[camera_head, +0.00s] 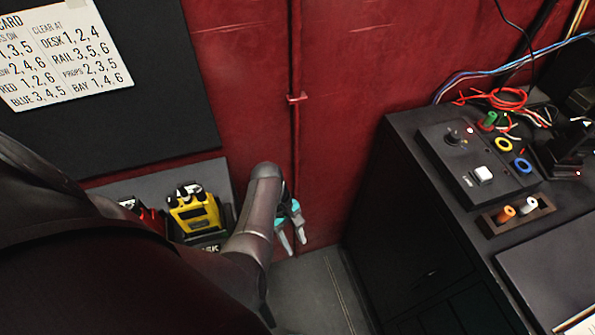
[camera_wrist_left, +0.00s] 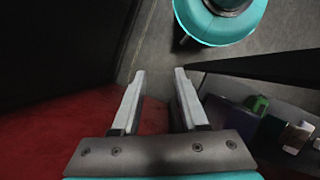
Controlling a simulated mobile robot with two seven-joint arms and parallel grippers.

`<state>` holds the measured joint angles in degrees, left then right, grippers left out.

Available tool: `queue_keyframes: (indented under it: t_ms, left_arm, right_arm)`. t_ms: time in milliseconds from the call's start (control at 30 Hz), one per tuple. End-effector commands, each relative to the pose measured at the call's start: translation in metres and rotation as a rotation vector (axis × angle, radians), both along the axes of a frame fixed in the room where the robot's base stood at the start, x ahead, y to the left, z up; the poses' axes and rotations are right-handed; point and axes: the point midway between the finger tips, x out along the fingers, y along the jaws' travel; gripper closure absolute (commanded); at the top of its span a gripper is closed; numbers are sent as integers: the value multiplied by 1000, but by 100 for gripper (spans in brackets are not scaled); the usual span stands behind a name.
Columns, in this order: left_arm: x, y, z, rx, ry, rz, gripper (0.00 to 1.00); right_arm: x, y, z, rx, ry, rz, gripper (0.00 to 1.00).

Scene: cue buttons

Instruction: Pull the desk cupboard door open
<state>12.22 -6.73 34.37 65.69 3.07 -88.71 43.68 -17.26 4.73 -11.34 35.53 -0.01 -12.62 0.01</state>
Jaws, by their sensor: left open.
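The black desk (camera_head: 400,135) stands at the right in the head view. Its dark cupboard front (camera_head: 415,240) faces down and left, with thin panel lines and a small mark that may be a handle. The door looks shut there, but the dark surface makes this hard to tell. My left gripper (camera_head: 293,240) is left of the desk, apart from it, near the red wall. In the left wrist view its two pale fingers (camera_wrist_left: 160,75) are apart, with nothing between them. My right gripper is not in view.
A yellow radio-like device (camera_head: 195,213) sits at the left behind my arm. A control box (camera_head: 478,165) and cables are on the desk top. Grey floor (camera_head: 310,290) lies between. In the wrist view, a dark-edged shelf space (camera_wrist_left: 255,95) holds small items.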

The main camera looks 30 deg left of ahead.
Motion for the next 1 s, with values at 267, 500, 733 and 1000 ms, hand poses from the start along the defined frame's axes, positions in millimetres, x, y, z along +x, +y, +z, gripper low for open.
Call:
queue_keyframes:
  t_ms: [267,500,733,1000]
  left_arm:
    - [-3,-12,-31,0,0,-1,56]
    - [-3,-14,-33,1,-1,-1,56]
    - [-3,-14,-33,0,0,-1,70]
    - [-3,-13,-33,1,-1,-1,100]
  right_arm:
    - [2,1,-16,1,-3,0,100]
    - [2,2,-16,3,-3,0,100]
    - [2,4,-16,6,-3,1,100]
    - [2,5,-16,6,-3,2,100]
